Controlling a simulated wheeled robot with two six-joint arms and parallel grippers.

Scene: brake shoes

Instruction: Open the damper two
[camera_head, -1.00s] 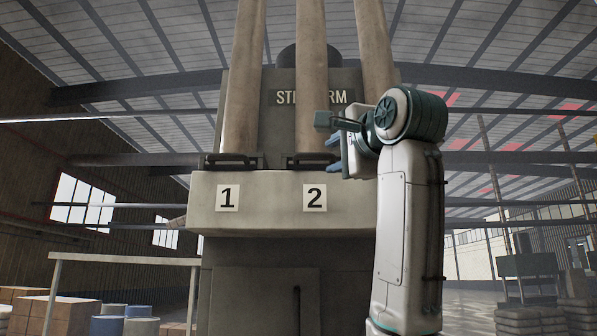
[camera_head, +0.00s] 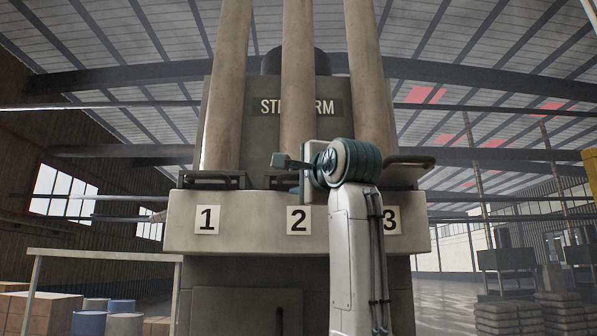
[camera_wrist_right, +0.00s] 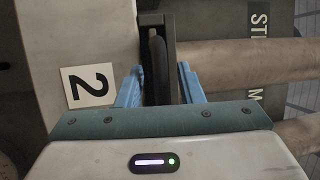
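The damper two handle (camera_head: 281,181) is a dark bar on the ledge above the label "2" (camera_head: 299,220). In the head view my right wrist partly covers it. In the wrist view the dark handle (camera_wrist_right: 158,62) stands between the two blue fingers of my right gripper (camera_wrist_right: 159,80). The fingers are apart, one on each side of the handle, with a gap showing on both sides. My left gripper is not in view.
The damper one handle (camera_head: 211,180) is on the left, above label "1" (camera_head: 207,220). Another handle (camera_head: 410,161) is on the right, above a label "3" (camera_head: 391,221) partly behind my arm. Large pipes rise behind the ledge (camera_head: 250,236). A pale rail (camera_head: 100,254) stands at left.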

